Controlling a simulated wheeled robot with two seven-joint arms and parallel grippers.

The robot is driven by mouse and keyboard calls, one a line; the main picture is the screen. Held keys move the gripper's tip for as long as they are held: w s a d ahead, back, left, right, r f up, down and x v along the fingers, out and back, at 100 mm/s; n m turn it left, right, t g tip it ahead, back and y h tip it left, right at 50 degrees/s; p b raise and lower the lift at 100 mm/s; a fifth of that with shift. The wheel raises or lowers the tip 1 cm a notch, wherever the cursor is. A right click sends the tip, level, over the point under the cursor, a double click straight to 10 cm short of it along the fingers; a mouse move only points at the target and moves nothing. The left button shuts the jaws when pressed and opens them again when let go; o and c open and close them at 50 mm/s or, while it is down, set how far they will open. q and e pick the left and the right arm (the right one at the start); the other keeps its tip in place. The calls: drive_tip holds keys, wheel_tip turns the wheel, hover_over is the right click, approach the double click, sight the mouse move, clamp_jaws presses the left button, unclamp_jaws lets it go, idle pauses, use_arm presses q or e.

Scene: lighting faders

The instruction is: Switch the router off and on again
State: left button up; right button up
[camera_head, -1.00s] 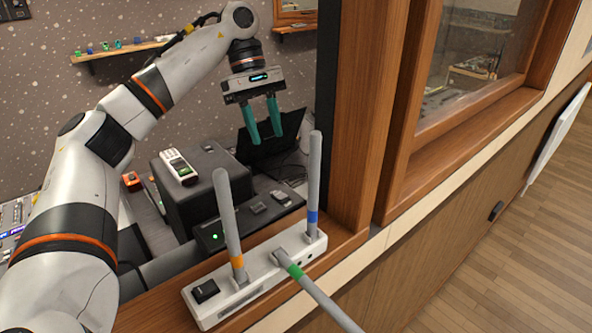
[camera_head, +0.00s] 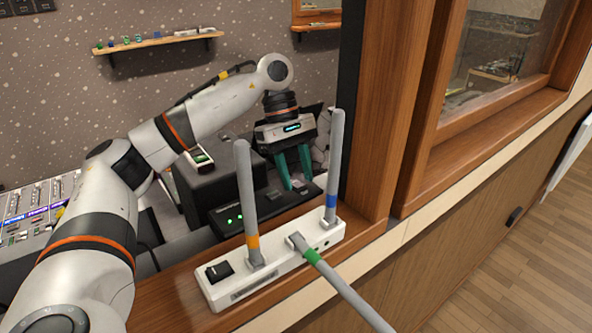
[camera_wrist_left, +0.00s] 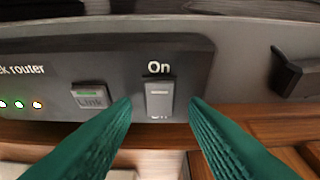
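The router (camera_head: 226,209) is a flat black box behind the power strip in the head view, with green lights lit on it. In the left wrist view its panel (camera_wrist_left: 120,65) reads "k router", with lit lights at the left, a Link button (camera_wrist_left: 89,96) and a grey rocker switch (camera_wrist_left: 159,98). "On" is printed above the switch; the label below is partly hidden. My left gripper (camera_head: 298,182) is open, its teal fingers pointing down at the router's right part. In the wrist view its fingertips (camera_wrist_left: 160,104) stand either side of the switch, with nothing held. My right gripper is not in view.
A white power strip (camera_head: 285,267) with a black switch (camera_head: 219,272) lies on the wooden sill in front. Upright orange- and blue-banded cables (camera_head: 246,190) and a green-banded one leave it. A black box with a handset (camera_head: 198,157) stands behind. A wooden post rises at right.

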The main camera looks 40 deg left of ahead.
sight(294, 181)
use_arm(q)
clamp_jaws()
drive_tip(key=shift+s+d+y, duration=0.1)
drive_tip(key=shift+d+y, duration=0.2)
drive_tip(key=shift+y, duration=0.7)
drive_tip(key=shift+t+y, duration=0.4)
drive_tip(key=shift+y, duration=0.1)
unclamp_jaws()
wheel_tip(294, 181, up, 12)
drive_tip(key=a+p, duration=0.1)
drive_tip(key=p, duration=0.2)
drive_tip(key=shift+w+a, duration=0.2)
drive_tip(key=shift+f, duration=0.1)
